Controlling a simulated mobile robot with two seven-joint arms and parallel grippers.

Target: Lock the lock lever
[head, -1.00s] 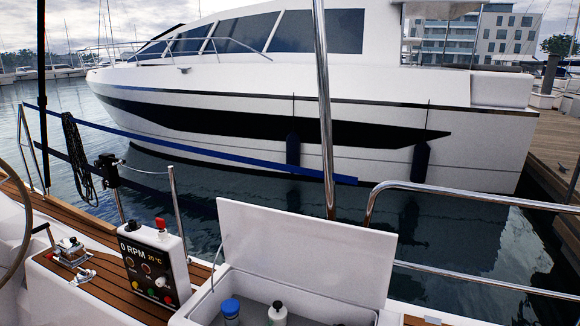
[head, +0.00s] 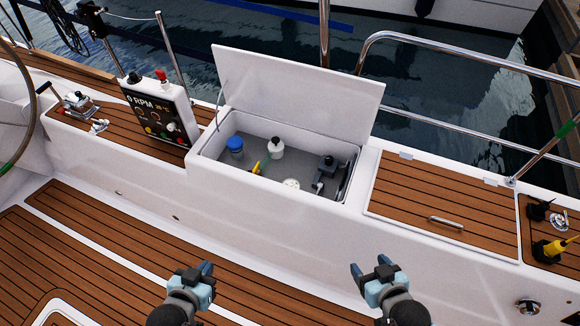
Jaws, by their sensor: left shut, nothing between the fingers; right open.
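I cannot tell for sure which part is the lock lever. A metal fitting with a black handle (head: 75,102) sits on the teak side deck at the left, with a small silver lever-like piece (head: 98,126) beside it. My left gripper (head: 206,268) is shut and empty above the teak floor at the bottom, well away from the fitting. My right gripper (head: 370,266) is open and empty in front of the white bench wall. Neither gripper touches anything.
An open locker (head: 205,153) with its white lid (head: 300,93) raised holds bottles and other items. A control panel (head: 155,112) stands left of it. A closed teak hatch (head: 420,205) lies to the right, and a steering wheel (head: 35,110) is at the left edge.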

